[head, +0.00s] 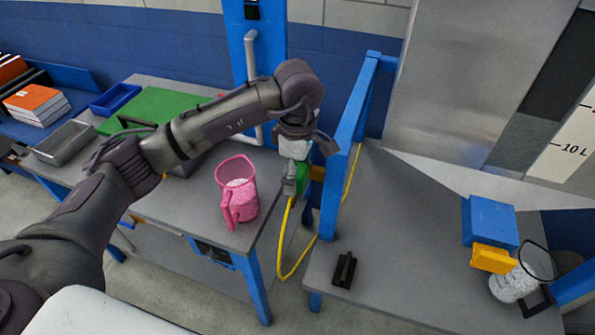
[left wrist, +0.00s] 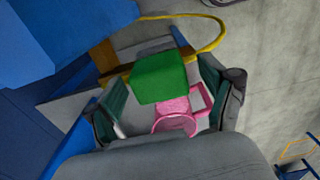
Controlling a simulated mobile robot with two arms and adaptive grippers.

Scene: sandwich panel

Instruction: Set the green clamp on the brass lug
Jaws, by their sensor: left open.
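The green clamp (head: 302,178) is at the left side of the blue upright panel, with the yellow cable (head: 284,235) hanging below it. The brass lug (head: 317,173) sticks out of the panel right beside the clamp. In the left wrist view the green clamp (left wrist: 160,78) lies against the brass bar (left wrist: 104,54); whether its jaws are around the bar is hidden. My left gripper (head: 292,180) is open, its fingers on either side of the clamp with gaps showing in the left wrist view. My right gripper is not in view.
A pink jug (head: 238,190) stands on the left bench near the clamp. The blue panel frame (head: 347,145) rises close to my left gripper. A black block (head: 344,270) lies on the right bench, with a blue box (head: 489,221) farther right. The bench between is clear.

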